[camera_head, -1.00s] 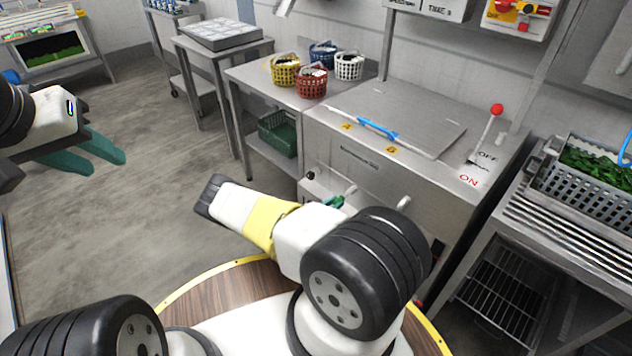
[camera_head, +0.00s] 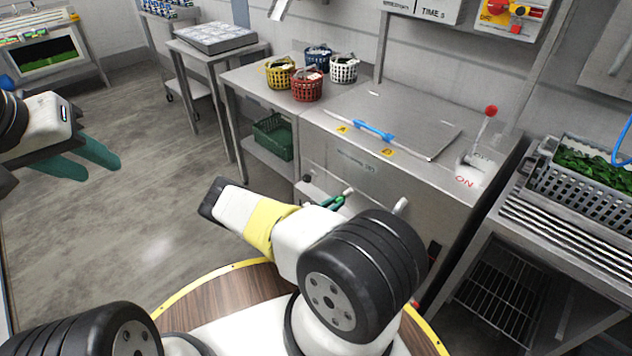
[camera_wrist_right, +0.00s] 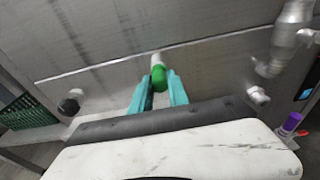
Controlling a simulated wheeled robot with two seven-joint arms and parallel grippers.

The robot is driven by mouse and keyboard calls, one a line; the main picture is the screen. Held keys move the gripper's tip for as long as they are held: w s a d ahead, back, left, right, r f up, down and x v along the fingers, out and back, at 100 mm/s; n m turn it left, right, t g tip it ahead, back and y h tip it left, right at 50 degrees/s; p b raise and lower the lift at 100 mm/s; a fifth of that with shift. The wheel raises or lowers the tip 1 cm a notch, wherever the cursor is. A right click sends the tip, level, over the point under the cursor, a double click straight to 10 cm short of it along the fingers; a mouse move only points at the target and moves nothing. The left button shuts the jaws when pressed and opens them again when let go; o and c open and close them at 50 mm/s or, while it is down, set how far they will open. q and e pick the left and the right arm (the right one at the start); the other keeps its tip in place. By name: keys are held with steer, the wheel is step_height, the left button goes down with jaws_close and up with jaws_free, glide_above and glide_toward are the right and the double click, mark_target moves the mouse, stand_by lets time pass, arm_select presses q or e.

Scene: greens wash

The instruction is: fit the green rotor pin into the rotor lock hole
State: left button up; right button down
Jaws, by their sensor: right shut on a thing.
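The green rotor pin (camera_wrist_right: 159,77) is between the teal fingers of my right gripper (camera_wrist_right: 158,92), which is shut on it, in the right wrist view. A pale, rounded piece shows just beyond the pin, against the steel front of the washer (camera_wrist_right: 110,40); I cannot tell whether it belongs to the pin or the machine. I cannot make out the rotor lock hole. In the head view the right gripper (camera_head: 334,202) shows small at the washer's front, partly behind my arm. My left gripper (camera_head: 88,160) is open and empty over the floor at far left.
The washer's lid (camera_head: 390,118) is down, with a blue handle (camera_head: 373,131). A red-knobbed lever (camera_head: 485,128) stands at its right. Several small baskets (camera_head: 307,84) are on the left table. A grey crate of greens (camera_head: 585,185) stands right. A purple-topped object (camera_wrist_right: 291,122) shows low right.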

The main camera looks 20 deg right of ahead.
steer(key=shift+w+d, duration=0.1)
steer(key=shift+d, duration=0.1)
steer(key=c, duration=1.2)
jaws_free()
steer(key=v, duration=0.8)
steer(key=s+a+r+m+g+y, duration=0.25)
steer(key=r+m, duration=0.35)
steer(key=r, duration=0.5)
steer(key=s+a+r+m+g+y, duration=0.2)
steer(key=a+r+m+y, duration=0.25)
steer(key=r, duration=0.75)
steer(key=s+a+r+m+g+y, duration=0.25)
steer(key=r+m, duration=0.45)
steer(key=r, duration=0.4)
steer(key=s+a+r+m+t+y, duration=0.1)
steer(key=s+a+r+t+y, duration=0.1)
steer(key=s+r, duration=0.4)
steer(key=s+a+r+m+t+y, duration=0.2)
steer(key=s+a+r+y, duration=0.1)
steer(key=r, duration=0.5)
steer(key=s+a+r+m+t+y, duration=0.1)
steer(key=s+a+r+t+y, duration=0.1)
steer(key=s+r, duration=0.6)
steer(key=shift+s+a+t+y, duration=0.2)
steer(key=shift+a+t, duration=0.1)
steer(key=shift+a, duration=0.3)
steer(key=shift+s+a+t+y, duration=0.15)
steer(key=shift+a+t, duration=0.15)
steer(key=shift+a, duration=0.3)
